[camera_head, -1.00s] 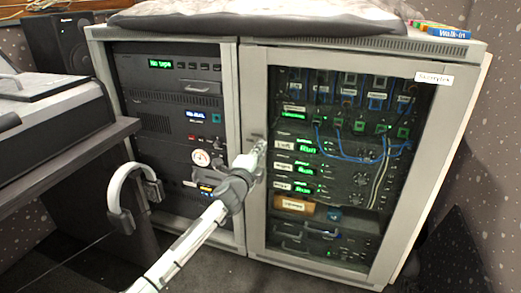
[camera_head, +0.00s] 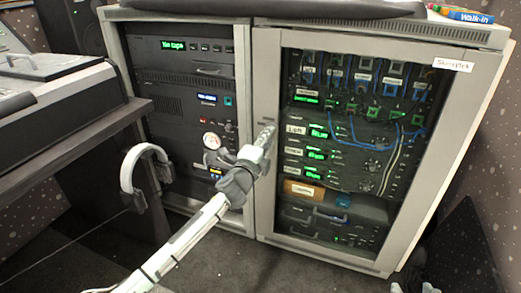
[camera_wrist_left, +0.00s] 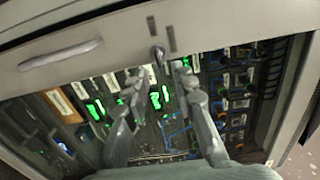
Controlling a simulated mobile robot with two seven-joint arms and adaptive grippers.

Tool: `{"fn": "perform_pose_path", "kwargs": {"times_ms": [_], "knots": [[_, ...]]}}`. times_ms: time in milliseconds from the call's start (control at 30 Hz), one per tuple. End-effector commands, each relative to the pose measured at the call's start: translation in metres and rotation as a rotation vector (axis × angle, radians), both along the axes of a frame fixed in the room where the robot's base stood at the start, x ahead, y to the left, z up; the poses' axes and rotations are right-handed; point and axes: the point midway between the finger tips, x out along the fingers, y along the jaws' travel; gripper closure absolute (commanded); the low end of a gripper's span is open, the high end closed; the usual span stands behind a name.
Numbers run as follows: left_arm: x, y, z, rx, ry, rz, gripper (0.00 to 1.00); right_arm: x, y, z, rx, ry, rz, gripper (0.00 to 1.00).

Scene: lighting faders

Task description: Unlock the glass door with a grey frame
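The glass door has a grey frame (camera_head: 458,150) and closes the right half of a grey rack cabinet. It looks shut. In the left wrist view its frame (camera_wrist_left: 110,50) runs across the top, with a small metal lock or key (camera_wrist_left: 157,54) on it. My left gripper (camera_head: 268,132) is at the door's left frame strip and hides the lock in the head view. In the left wrist view its two fingers (camera_wrist_left: 159,72) are apart, one on each side below the lock, with nothing visibly gripped. A small pale part at the bottom edge, probably my right gripper (camera_head: 415,287), is mostly out of view.
A bar handle (camera_wrist_left: 60,54) is on the same frame strip, left of the lock in the wrist view. Headphones (camera_head: 140,170) hang beside the desk (camera_head: 80,135) at left. Coloured markers (camera_head: 460,14) lie on the cabinet top. Carpet in front is clear.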

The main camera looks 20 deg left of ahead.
Motion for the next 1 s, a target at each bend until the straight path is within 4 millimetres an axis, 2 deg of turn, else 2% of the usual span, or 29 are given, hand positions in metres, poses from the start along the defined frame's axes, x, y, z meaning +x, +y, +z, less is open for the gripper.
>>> {"fn": "perform_pose_path", "kwargs": {"times_ms": [33, 200, 400, 600, 1000], "knots": [[-0.013, 0.000, -0.001, 0.000, 0.002, -0.002, 0.74, 0.000, 0.000, 0.000, 0.001, 0.000, -0.001, 0.60], [-0.049, 0.001, -0.002, -0.001, 0.002, -0.001, 0.74, 0.000, 0.000, 0.000, 0.001, 0.000, -0.001, 0.60], [-0.076, 0.003, -0.001, 0.000, 0.002, 0.000, 0.74, 0.000, 0.000, 0.000, 0.001, 0.000, -0.001, 0.60], [-0.084, 0.003, 0.000, 0.001, 0.000, 0.000, 0.74, 0.000, 0.000, 0.000, 0.001, 0.000, -0.001, 0.60], [-0.083, 0.003, 0.000, 0.000, 0.000, 0.000, 0.74, 0.000, 0.000, 0.000, 0.001, -0.001, 0.000, 0.60]]}}
